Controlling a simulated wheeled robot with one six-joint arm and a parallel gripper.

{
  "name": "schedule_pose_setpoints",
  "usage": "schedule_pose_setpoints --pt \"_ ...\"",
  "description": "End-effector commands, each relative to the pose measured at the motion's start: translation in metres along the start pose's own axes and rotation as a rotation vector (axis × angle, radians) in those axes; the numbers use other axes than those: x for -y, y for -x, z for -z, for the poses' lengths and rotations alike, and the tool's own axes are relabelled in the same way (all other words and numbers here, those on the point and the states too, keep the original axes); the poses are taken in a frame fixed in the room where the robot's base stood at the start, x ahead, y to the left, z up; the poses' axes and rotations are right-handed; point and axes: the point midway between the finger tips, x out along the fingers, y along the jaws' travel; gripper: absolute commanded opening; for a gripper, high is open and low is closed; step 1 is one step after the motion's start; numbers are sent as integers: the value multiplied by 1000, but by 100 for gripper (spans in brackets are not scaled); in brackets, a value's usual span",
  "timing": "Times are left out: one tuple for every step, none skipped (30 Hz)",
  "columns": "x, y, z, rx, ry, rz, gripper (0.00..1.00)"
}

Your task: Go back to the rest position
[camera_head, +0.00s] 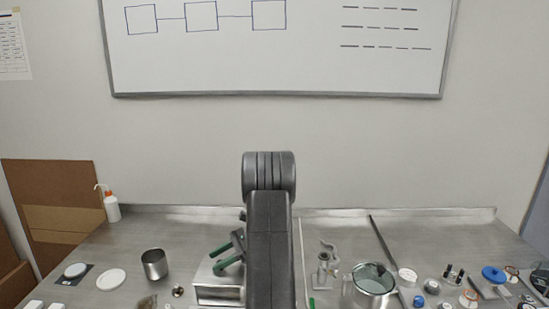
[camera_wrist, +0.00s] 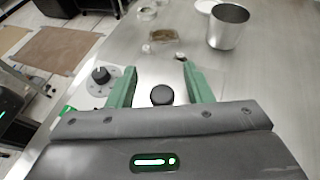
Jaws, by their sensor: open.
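My gripper (camera_head: 224,257) shows in the head view beside my dark arm, above a pale metal box (camera_head: 218,293) at the bench's front middle. In the wrist view my gripper (camera_wrist: 159,68) has its two green fingers spread wide, with nothing held. A black round knob (camera_wrist: 162,95) shows between the fingers, below them; I cannot tell the exact gap. A second black knob on a round dial (camera_wrist: 101,78) lies left of the left finger. My arm hides part of the box in the head view.
A metal cup (camera_head: 154,264) stands left of the box, with a white dish (camera_head: 111,279) and a wash bottle (camera_head: 111,205) further left. Right of my arm are a glass piece (camera_head: 326,262), a lidded vessel (camera_head: 374,281) and several small parts. The back of the bench is mostly clear.

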Motion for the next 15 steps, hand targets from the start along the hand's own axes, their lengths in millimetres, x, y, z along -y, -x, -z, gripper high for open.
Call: schedule_pose_setpoints --pt "0 -2 8 1 -2 0 46" --pt "0 -2 10 1 -2 0 46" --pt "0 -3 12 1 -1 0 46" --pt "0 -1 8 0 1 1 46" --pt "0 -1 6 0 1 1 46" --pt "0 0 5 0 1 1 46" --pt "0 0 5 0 0 1 46" --pt "0 0 5 0 0 1 46" --pt "0 0 5 0 0 1 46" --pt "0 0 5 0 0 1 46" --pt "0 0 5 0 0 1 46" --pt "0 0 5 1 0 1 46" --pt "0 0 5 1 0 1 46" --pt "0 0 5 1 0 1 46" --pt "0 0 5 1 0 1 46"
